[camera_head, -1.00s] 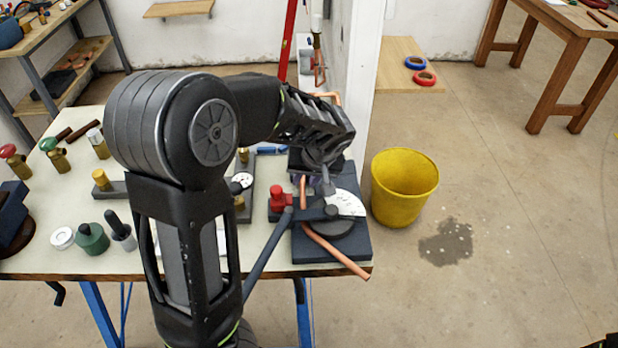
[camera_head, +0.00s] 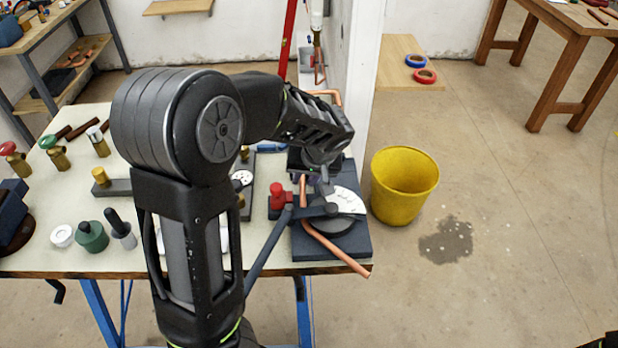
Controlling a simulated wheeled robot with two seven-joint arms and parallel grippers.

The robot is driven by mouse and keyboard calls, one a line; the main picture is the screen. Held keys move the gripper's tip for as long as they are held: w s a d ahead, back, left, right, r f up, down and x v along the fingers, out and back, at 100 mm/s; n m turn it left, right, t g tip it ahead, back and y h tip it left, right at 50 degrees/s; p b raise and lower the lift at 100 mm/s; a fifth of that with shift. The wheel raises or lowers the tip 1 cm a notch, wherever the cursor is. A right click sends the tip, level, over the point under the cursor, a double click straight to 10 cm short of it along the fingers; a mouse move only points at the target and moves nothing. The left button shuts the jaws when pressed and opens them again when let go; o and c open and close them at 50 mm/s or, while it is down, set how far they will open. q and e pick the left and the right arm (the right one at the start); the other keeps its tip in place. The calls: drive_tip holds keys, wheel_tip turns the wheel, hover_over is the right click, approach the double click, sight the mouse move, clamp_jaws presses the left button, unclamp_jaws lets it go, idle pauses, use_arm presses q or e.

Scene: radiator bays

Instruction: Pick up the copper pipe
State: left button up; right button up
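A copper pipe (camera_head: 336,250) lies in the pipe bender (camera_head: 345,202) at the right end of the workbench. It is bent, and its lower end sticks out past the bench's front edge. My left gripper (camera_head: 324,186) points down at the bender, close to the upper part of the pipe. My own forearm and wrist partly hide its fingers, so whether they are open or touch the pipe does not show. My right gripper does not show; only a small dark piece is at the lower right corner.
The bench (camera_head: 100,258) holds brass valves (camera_head: 56,158), a green-based fitting (camera_head: 92,236) and a white roll (camera_head: 62,236). A white wall end stands behind the bender. A yellow bucket (camera_head: 403,187) is on the floor right of the bench. Open floor lies at the right.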

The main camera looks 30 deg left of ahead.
use_arm(q)
drive_tip(key=shift+f, duration=0.2)
idle(0.5)
clamp_jaws()
idle(1.2)
